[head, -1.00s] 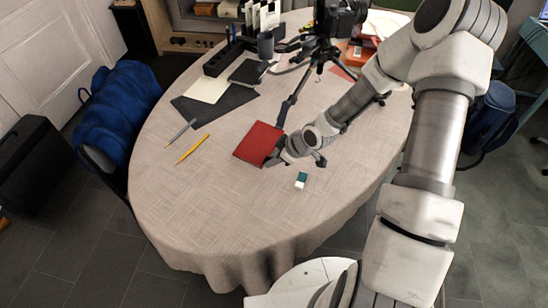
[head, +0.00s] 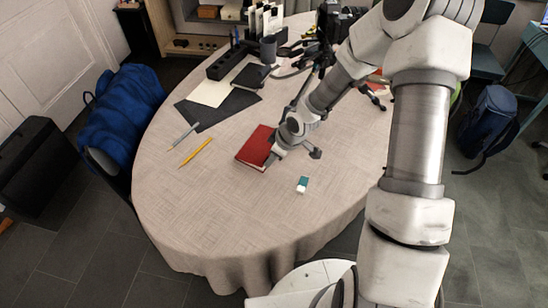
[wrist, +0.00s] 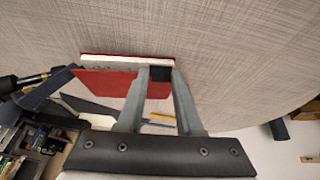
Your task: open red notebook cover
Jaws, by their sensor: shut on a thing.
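The red notebook (head: 254,145) lies on the cloth-covered table, looking closed in the head view. My gripper (head: 272,159) is at its right edge, near the front corner, and my wrist hides part of that side. In the wrist view the notebook (wrist: 105,83) shows its white page edge and red cover. The fingers of my gripper (wrist: 160,82) reach the page-edge side and are shut on the notebook, with a small dark patch between them. I cannot tell whether they hold only the cover or whether it is lifted.
A green-and-white eraser (head: 302,184) lies right of the notebook. A yellow pencil (head: 196,153) and grey pen (head: 184,135) lie left. A dark sheet (head: 217,108) and a tripod are behind. The table's front is clear.

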